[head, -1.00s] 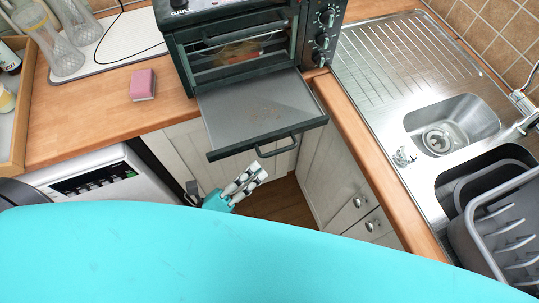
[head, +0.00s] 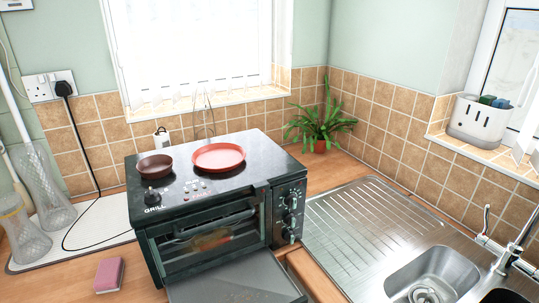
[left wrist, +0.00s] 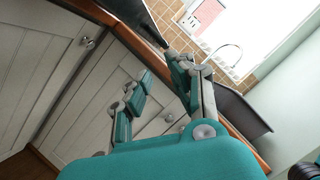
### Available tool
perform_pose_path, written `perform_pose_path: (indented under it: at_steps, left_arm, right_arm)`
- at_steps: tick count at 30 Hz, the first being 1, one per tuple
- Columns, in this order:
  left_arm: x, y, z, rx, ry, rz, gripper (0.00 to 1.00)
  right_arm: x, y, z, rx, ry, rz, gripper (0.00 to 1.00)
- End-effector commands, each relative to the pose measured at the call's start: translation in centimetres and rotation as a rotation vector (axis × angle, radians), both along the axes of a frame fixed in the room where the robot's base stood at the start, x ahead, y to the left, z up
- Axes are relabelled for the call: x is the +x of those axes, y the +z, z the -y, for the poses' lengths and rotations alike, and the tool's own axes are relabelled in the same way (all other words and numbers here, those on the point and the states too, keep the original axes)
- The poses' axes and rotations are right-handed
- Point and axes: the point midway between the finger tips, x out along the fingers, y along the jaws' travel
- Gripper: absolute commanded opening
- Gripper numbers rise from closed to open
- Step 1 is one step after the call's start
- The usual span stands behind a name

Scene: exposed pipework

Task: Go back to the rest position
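My left gripper (left wrist: 160,70) shows in the left wrist view. Its teal and grey fingers are spread apart with nothing between them. They are in front of white cabinet doors (left wrist: 85,85), below the worktop edge. Neither gripper shows in the head view now, and my right gripper is in no current view. The black toaster oven (head: 160,218) stands on the wooden worktop with its door (head: 235,282) hanging open. Some food on a rack (head: 210,238) shows inside the oven.
A brown pan (head: 155,166) and a red plate (head: 218,156) sit on the oven top. A pink sponge (head: 109,274) lies at left, near glass bottles (head: 48,190). The steel sink (head: 440,270) and a potted plant (head: 320,128) are at right.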

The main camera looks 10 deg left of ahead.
Motion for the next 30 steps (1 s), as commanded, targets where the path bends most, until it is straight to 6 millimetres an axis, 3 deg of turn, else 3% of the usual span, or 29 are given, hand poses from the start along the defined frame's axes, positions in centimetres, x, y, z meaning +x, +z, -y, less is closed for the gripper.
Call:
perform_pose_path:
  at_steps: [2, 5, 10, 14, 18, 21, 24, 27, 30]
  left_arm:
    - [0.7, -2.6, -0.6, -0.048, 0.03, -0.104, 0.21]
    - [1.5, -8.1, -2.0, -0.17, 0.106, -0.332, 0.21]
    - [0.7, -20.6, -5.0, -0.466, 0.332, -0.815, 0.21]
    - [-2.7, -29.8, -7.0, -0.709, 0.574, -1.155, 0.21]
    - [-8.8, -38.0, -8.6, -0.97, 0.911, -1.457, 0.21]
    - [-13.6, -41.8, -9.3, -1.12, 1.167, -1.597, 0.21]
    - [-17.6, -43.9, -9.8, -1.227, 1.388, -1.67, 0.21]
    - [-20.1, -44.8, -10.0, -1.288, 1.532, -1.697, 0.21]
    - [-21.2, -45.1, -10.1, -1.312, 1.594, -1.705, 0.21]
  right_arm:
    - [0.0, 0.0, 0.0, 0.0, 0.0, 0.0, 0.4]
    - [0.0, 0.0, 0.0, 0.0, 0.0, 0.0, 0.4]
    - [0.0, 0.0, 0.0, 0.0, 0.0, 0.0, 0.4]
    - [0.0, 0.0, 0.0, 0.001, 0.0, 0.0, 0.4]
    - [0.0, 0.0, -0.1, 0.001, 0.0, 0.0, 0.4]
    - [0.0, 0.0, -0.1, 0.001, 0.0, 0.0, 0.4]
    - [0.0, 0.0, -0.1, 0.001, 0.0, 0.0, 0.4]
    - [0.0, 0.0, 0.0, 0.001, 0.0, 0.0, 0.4]
    - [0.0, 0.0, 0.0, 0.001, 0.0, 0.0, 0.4]
